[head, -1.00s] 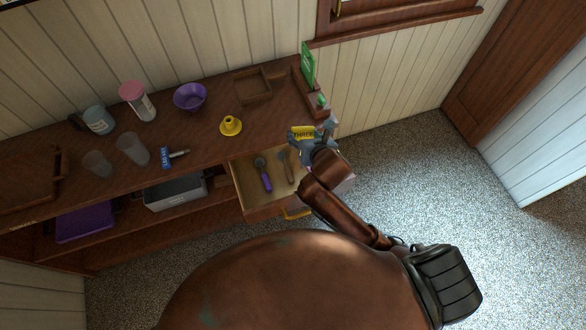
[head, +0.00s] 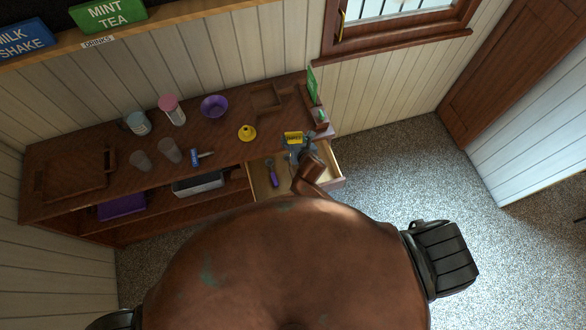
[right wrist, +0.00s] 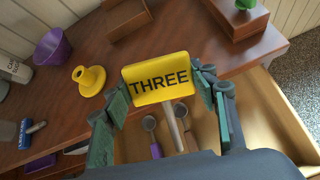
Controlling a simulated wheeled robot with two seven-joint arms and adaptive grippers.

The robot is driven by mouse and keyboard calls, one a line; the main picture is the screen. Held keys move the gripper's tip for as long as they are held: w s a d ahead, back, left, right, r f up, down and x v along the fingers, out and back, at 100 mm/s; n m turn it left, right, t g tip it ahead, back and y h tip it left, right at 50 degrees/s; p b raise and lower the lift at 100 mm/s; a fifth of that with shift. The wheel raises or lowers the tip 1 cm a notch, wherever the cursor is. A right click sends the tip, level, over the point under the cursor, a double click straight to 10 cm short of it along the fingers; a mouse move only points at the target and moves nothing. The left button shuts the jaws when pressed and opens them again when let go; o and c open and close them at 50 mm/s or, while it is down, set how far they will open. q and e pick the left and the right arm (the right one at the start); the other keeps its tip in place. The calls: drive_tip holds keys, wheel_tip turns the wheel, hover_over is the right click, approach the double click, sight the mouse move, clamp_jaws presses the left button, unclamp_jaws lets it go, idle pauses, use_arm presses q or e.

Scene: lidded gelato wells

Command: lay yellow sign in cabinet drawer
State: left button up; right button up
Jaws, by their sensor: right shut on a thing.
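The yellow sign (right wrist: 158,80) reads THREE and has a pale stick below it. My right gripper (head: 294,143) is shut on the yellow sign, which also shows in the head view (head: 293,137). In the right wrist view the green fingers of my right gripper (right wrist: 165,100) stand on both sides of the sign. The cabinet drawer (head: 328,170) is pulled open under the counter, and the sign is above its back part, by the counter edge. My left gripper is not in view.
A purple-handled scoop (head: 270,172) and another utensil lie in the drawer. On the counter (head: 225,145) stand a yellow cone-shaped holder (head: 247,133), a purple bowl (head: 214,106), a pink-lidded jar (head: 172,110), cups and a green sign (head: 312,85).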

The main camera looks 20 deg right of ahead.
drive_tip(key=shift+s+a+f+p, duration=0.15)
drive_tip(key=shift+s+f+p, duration=0.1)
drive_tip(key=shift+p, duration=0.05)
drive_tip(key=shift+f, duration=0.3)
use_arm(q)
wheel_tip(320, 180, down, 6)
drive_tip(key=b, duration=0.7)
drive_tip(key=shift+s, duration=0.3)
use_arm(e)
wheel_tip(320, 180, down, 6)
drive_tip(key=shift+r, duration=0.25)
drive_tip(key=o, duration=1.3)
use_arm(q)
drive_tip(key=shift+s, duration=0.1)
use_arm(e)
drive_tip(key=shift+o, duration=0.2)
drive_tip(key=v, duration=1.2)
